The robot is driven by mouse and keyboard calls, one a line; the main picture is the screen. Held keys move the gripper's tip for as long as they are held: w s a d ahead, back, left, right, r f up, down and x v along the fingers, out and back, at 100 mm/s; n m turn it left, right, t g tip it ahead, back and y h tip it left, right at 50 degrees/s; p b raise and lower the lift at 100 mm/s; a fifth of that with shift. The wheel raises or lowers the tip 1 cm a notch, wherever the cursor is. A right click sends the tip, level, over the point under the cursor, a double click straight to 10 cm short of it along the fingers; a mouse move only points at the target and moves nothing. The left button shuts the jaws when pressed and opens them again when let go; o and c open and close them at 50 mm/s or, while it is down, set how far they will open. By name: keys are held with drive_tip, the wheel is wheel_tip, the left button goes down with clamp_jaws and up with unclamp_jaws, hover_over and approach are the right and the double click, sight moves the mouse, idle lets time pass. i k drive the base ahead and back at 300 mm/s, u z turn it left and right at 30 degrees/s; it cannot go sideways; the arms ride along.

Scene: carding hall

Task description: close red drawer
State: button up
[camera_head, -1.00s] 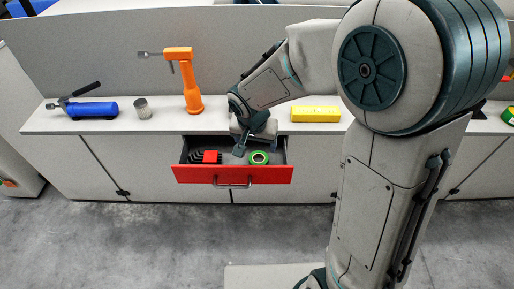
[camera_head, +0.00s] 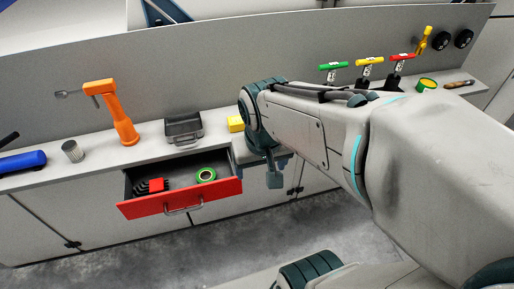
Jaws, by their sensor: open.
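The red drawer (camera_head: 150,206) stands open, pulled out from the pale cabinet below the counter. Its front has a grey bar handle (camera_head: 184,206). Inside the drawer lie a red block (camera_head: 157,185), a black ribbed item beside it and a green tape roll (camera_head: 205,175). My gripper (camera_head: 275,180) hangs to the right of the drawer, in front of the cabinet, apart from the drawer and holding nothing that I can see. It is open, though its fingers are small and partly hidden by my arm.
Green, yellow and red levers (camera_head: 369,72) stand farther right. Floor in front of the cabinet is clear.

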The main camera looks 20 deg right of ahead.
sight(184, 191)
drive_tip(key=z, duration=0.95)
drive_tip(key=k, duration=0.45)
drive_tip(key=u, duration=0.95)
